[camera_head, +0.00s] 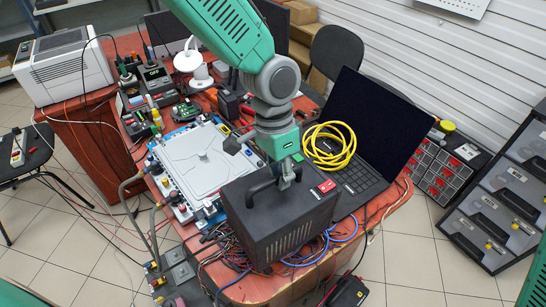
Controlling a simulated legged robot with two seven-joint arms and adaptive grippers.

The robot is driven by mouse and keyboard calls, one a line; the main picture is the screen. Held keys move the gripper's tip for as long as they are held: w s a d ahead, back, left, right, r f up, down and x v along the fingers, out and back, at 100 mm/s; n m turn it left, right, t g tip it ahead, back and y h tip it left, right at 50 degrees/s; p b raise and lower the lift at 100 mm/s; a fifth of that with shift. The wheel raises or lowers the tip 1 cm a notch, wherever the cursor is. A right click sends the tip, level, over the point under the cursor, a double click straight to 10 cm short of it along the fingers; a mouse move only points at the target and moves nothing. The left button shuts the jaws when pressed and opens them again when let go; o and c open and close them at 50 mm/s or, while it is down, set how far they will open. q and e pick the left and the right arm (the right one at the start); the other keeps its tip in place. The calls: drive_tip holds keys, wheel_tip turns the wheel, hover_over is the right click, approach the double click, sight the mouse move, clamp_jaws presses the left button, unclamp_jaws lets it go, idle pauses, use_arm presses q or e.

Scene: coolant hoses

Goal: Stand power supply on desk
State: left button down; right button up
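The power supply (285,228) is a black box with a top carry handle, a red switch and side vents. It appears upright at the front corner of the red desk (378,208). Cables at its base hide whether its underside touches the desk. My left gripper (287,182) comes down from above and its fingers close around the right part of the handle. The fingertips are small and partly hidden by the handle. My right gripper is not in view.
A grey plate fixture (199,158) lies just left of the power supply. An open laptop (370,135) with a coiled yellow hose (329,145) on it stands close on the right. Blue and red cables (232,268) tangle at the desk's front edge. A grey drawer rack (505,200) stands right.

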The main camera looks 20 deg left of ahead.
sight(275, 187)
use_arm(q)
drive_tip(key=shift+w+d+f, duration=0.1)
drive_tip(key=shift+d+f, duration=0.15)
drive_tip(key=shift+f, duration=0.35)
drive_tip(key=shift+a+f, duration=0.35)
drive_tip(key=f, duration=0.1)
drive_tip(key=a+f, duration=0.1)
drive_tip(key=shift+f, duration=0.65)
drive_tip(key=shift+d, duration=0.65)
drive_tip(key=c, duration=1.7)
unclamp_jaws()
drive_tip(key=shift+f, duration=0.15)
drive_tip(key=shift+a, duration=0.5)
drive_tip(key=r, duration=0.7)
drive_tip(key=w+a+r, duration=0.1)
drive_tip(key=r, duration=0.2)
drive_tip(key=shift+r, duration=0.3)
drive_tip(key=shift+w+a+r, duration=0.1)
drive_tip(key=shift+a+r, duration=0.25)
drive_tip(key=shift+r, duration=0.25)
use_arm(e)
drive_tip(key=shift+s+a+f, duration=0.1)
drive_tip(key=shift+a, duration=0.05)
use_arm(q)
drive_tip(key=shift+d, duration=0.15)
